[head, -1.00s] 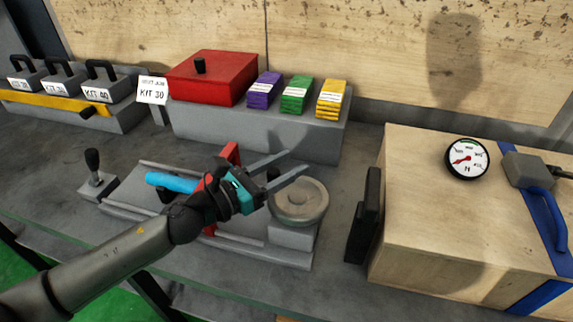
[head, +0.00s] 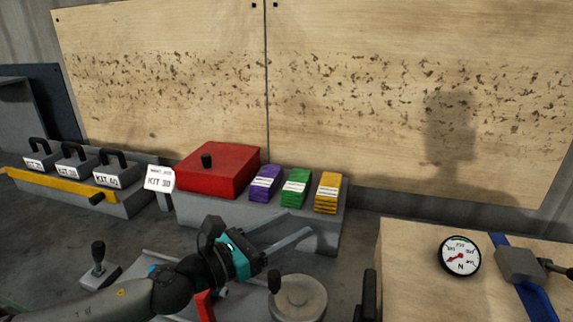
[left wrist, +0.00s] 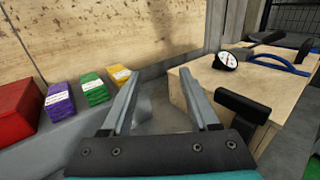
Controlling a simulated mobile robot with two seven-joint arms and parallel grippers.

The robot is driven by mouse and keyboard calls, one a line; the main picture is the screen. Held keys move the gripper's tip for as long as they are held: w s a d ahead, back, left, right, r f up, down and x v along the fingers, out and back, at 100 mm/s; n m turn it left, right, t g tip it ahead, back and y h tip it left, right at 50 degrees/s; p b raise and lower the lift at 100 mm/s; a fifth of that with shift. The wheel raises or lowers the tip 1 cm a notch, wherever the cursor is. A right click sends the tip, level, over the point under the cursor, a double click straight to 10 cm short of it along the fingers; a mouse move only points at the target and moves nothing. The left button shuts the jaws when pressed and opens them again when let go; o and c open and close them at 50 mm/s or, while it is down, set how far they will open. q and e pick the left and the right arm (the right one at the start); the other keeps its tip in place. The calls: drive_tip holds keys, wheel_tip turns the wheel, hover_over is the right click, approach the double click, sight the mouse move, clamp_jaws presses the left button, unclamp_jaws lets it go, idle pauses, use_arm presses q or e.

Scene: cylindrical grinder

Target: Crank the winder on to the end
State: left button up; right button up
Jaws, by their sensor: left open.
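I cannot tell for sure which part is the winder. A round grey handwheel (head: 303,297) with an upright black knob (head: 274,282) at its left edge sits at the bottom of the head view. A grey block (head: 521,264) with a short shaft sits on a blue strap on the wooden box at right. My left gripper (head: 298,228) is open and empty, above and behind the handwheel and apart from it. Its two spread fingers also show in the left wrist view (left wrist: 160,75), with nothing between them. My right gripper is not in view.
A wooden box (head: 405,270) carries a round gauge (head: 460,257) and has a black handle (left wrist: 243,105) on its side. Behind my gripper, a grey ledge (head: 225,213) holds a red box (head: 220,172) and purple, green and yellow stacks. Weights stand at left.

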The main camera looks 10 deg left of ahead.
use_arm(q)
wheel_tip(320, 180, up, 10)
drive_tip(key=p, duration=0.4)
drive_tip(key=shift+p, duration=0.4)
drive_tip(key=shift+f, duration=0.1)
drive_tip(key=w+a+r+n+t+y+p, duration=0.15)
drive_tip(key=w+a+n+y, duration=0.55)
drive_tip(key=n, duration=0.8)
drive_tip(key=n+g+y+p, duration=0.2)
drive_tip(key=n+g+y, duration=0.2)
drive_tip(key=n+g, duration=1.45)
approach(274, 273)
drive_tip(key=f+t, duration=0.1)
drive_tip(key=f, duration=0.2)
drive_tip(key=s+f+n+t+b, duration=0.1)
drive_tip(key=f, duration=0.3)
drive_tip(key=s+f+n+b, duration=0.1)
drive_tip(key=f, duration=0.2)
drive_tip(key=shift+s+f+n+t, duration=0.2)
drive_tip(key=shift+f+n+t, duration=0.05)
drive_tip(key=shift+f+t, duration=0.15)
